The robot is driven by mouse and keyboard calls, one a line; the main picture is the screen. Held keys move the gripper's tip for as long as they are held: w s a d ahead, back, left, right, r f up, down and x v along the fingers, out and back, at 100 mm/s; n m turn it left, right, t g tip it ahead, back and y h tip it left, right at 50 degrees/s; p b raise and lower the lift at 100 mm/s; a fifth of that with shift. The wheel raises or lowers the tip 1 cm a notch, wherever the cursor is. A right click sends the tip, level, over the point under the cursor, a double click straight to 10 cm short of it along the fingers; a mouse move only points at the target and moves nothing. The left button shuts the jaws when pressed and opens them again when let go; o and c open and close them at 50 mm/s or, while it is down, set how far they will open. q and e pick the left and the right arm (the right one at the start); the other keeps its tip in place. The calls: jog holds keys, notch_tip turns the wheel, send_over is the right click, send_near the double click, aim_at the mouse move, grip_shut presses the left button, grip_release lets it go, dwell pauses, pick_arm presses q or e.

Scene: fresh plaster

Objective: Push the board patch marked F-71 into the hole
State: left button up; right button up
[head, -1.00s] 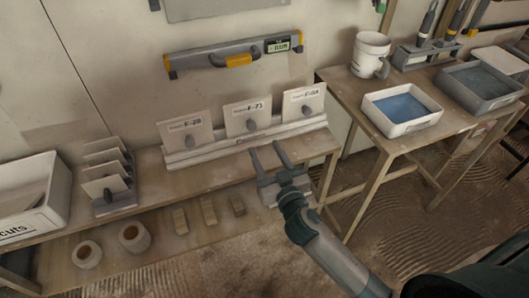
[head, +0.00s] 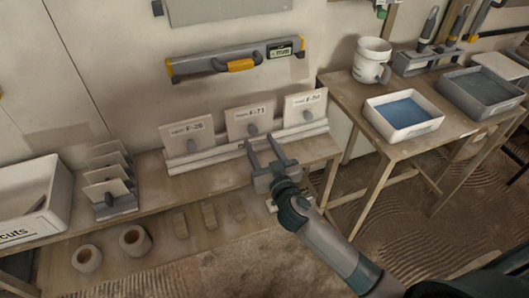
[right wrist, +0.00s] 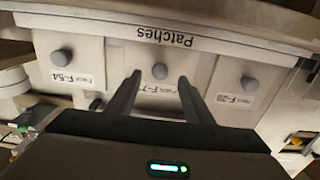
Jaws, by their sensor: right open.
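The F-71 patch (head: 239,122) is a pale square board with a grey knob. It stands in the middle of a white rack (head: 215,160) labelled "Patches", between the F-28 patch (head: 176,136) and the F-54 patch (head: 302,102). My right gripper (head: 260,141) is open and empty, its fingers pointing at the F-71 patch. In the right wrist view, upside down, the F-71 knob (right wrist: 160,71) shows between the open fingertips (right wrist: 158,79); I cannot tell whether they touch anything. The hole and my left gripper are not in view.
The rack stands on a wooden bench (head: 222,174) against the wall. A spirit level (head: 195,66) hangs above it. A slotted holder (head: 118,204) and an offcuts bin (head: 55,218) stand left. A table at right carries a mug (head: 368,62) and a blue-filled tray (head: 378,118).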

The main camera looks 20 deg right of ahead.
aim_at(254, 131)
jog(key=w, duration=0.3)
jog(key=shift+w+a, duration=0.1)
jog(key=shift+w, duration=0.05)
jog(key=shift+w+b, duration=0.3)
jog(key=shift+w, duration=0.8)
jog(key=c, duration=0.9)
jog(key=shift+c, duration=0.9)
jog(key=shift+w+r+p, duration=0.1)
jog(key=shift+r+p, duration=0.25)
jog(key=shift+r, duration=0.1)
pick_arm(q)
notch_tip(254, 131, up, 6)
jog(key=p, duration=0.3)
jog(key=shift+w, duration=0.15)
pick_arm(e)
jog(key=shift+r, duration=1.85)
